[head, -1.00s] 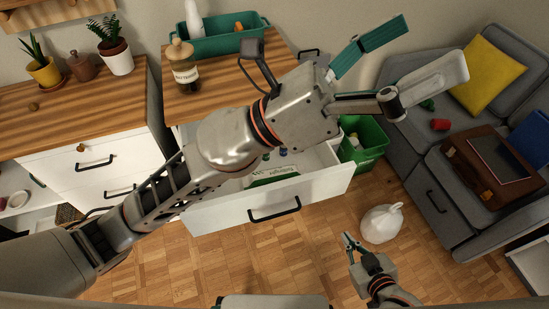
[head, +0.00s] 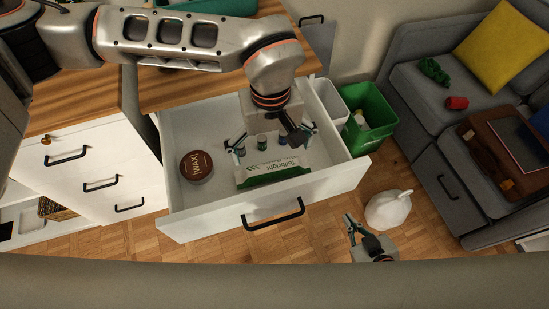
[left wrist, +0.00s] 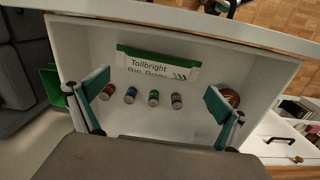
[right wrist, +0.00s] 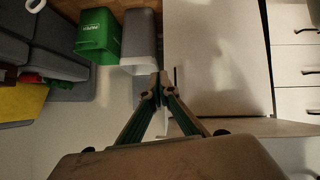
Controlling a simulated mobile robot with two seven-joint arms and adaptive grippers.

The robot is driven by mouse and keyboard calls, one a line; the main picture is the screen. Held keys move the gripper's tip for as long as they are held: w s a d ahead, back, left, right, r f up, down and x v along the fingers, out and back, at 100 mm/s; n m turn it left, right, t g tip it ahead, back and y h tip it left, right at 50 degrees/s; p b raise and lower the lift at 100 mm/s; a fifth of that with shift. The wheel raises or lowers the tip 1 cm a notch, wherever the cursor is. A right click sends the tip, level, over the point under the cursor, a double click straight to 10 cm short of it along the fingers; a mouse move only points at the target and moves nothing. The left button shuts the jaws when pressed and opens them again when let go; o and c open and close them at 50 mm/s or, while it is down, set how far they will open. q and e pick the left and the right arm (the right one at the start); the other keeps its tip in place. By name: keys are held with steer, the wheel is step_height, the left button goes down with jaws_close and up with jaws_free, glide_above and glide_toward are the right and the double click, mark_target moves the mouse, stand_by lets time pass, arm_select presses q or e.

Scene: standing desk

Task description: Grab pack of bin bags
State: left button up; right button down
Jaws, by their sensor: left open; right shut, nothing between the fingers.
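The pack of bin bags (head: 272,172) is a white and green packet lying in the open white drawer (head: 215,219), near its front wall. In the left wrist view the pack (left wrist: 158,66) shows the words "Tollbright Bin Bags" and lies beyond the fingers. My left gripper (head: 271,140) is open and empty, pointing down over the drawer, behind the pack and apart from it. Its spread fingers show in the left wrist view (left wrist: 152,100). My right gripper (head: 352,226) is shut and empty, low in front of the drawer at the right; its closed tips show in the right wrist view (right wrist: 160,85).
A round brown wax tin (head: 196,166) sits at the drawer's left.

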mark_target(272, 166)
arm_select(q)
steer(key=shift+w+a+f, duration=0.15)
steer(key=shift+w+f, duration=0.35)
steer(key=shift+f, duration=0.1)
steer(key=shift+s+f, duration=0.45)
steer(key=f, duration=0.5)
steer(key=shift+w+f+b, duration=0.2)
steer(key=shift+f+b, duration=0.2)
steer(key=shift+c, duration=0.4)
steer(key=c, duration=1)
